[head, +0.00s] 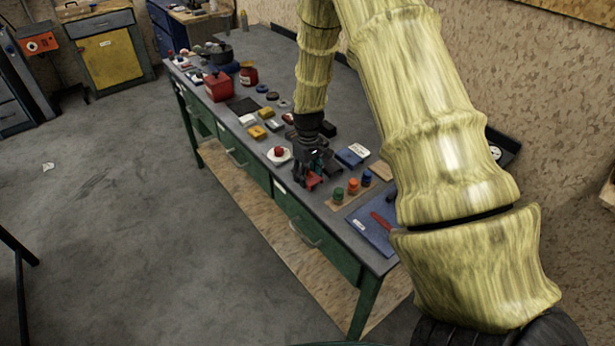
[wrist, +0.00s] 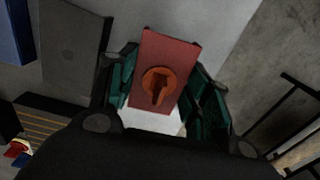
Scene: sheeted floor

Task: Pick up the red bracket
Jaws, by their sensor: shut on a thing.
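The red bracket (wrist: 168,48) is a flat red plate in the wrist view, with a round orange part (wrist: 159,85) on its face. My gripper (wrist: 165,76) has its teal-lined fingers on both sides of the plate and is shut on it. In the head view, my gripper (head: 309,170) points down over the workbench's front half, and the red bracket (head: 313,181) shows at its fingertips. I cannot tell whether the bracket touches the bench top. The gripper partly hides it in the head view.
The green-framed bench (head: 338,211) is crowded. A white dish with a red item (head: 279,155) is left of the gripper. A blue box (head: 350,157) and a board with coloured knobs (head: 352,190) are to the right. A blue mat (head: 372,236) lies near the end.

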